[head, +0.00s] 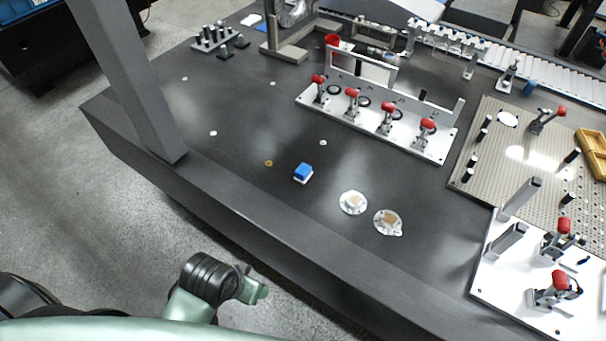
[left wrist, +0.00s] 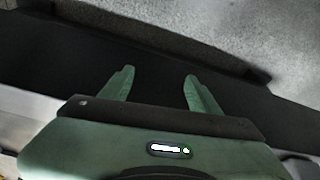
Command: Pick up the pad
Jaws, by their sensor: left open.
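The pad looks to be the small blue block on a white base (head: 303,173), which sits on the dark table near its front edge in the head view. My left gripper (head: 258,290) is low in the head view, in front of the table and well apart from the pad. In the left wrist view my left gripper (left wrist: 160,75) has its two green fingers spread, with nothing between them. The pad does not show in the left wrist view. My right gripper is in neither view.
A grey post (head: 130,80) rises from the table's front left edge. Two round white discs (head: 353,203) (head: 388,222) lie right of the pad. A white plate with red-handled clamps (head: 440,150) stands behind. The table left of the pad is mostly clear.

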